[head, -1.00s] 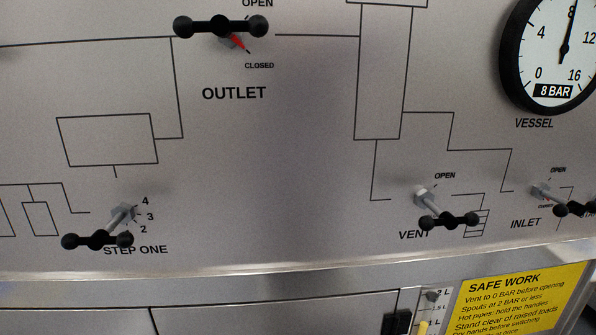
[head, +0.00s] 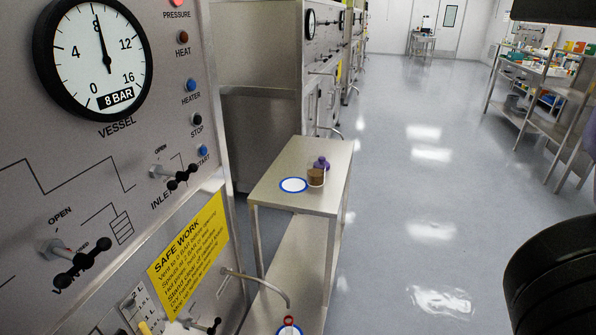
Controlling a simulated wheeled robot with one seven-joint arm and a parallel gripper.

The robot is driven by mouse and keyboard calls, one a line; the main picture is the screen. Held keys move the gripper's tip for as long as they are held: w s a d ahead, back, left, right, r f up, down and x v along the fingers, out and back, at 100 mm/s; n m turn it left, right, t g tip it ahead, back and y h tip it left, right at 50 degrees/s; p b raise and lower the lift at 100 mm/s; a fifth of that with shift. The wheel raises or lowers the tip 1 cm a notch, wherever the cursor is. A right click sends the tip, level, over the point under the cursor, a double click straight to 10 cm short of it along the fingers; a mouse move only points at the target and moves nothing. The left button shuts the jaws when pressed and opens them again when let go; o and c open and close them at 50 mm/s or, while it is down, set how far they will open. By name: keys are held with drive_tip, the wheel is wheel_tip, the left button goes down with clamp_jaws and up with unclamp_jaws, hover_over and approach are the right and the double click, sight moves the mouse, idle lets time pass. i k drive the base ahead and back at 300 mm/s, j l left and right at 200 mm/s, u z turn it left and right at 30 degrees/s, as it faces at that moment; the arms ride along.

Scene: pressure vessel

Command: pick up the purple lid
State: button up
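A small purple thing with a knob-like top (head: 321,162), which looks like the purple lid, is on the steel side table (head: 290,203). It is just behind a small brown container (head: 316,178), which hides its lower part. I cannot tell whether the two touch. A white disc with a blue rim (head: 293,185) lies to their left on the same tabletop. My gripper's fingers do not show. Dark rounded parts at the right edge look like my own arm.
The panel with the pressure gauge (head: 94,54), valve handles and yellow safety sign (head: 190,254) fills the left. A bent spout (head: 262,284) juts out before the table. A loaded shelf rack (head: 538,100) stands far right. The floor (head: 420,190) between is clear.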

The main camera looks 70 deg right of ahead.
sight(315, 166)
drive_tip(key=z, duration=1.5)
drive_tip(key=i+l+u, duration=0.4)
drive_tip(key=l, duration=0.25)
drive_tip(key=i+l+u, duration=0.2)
drive_tip(key=l, duration=0.2)
drive_tip(key=i+l+u, duration=0.1)
drive_tip(key=l+u, duration=0.15)
drive_tip(key=i+l+u, duration=0.2)
drive_tip(key=l, duration=0.35)
drive_tip(key=k, duration=0.1)
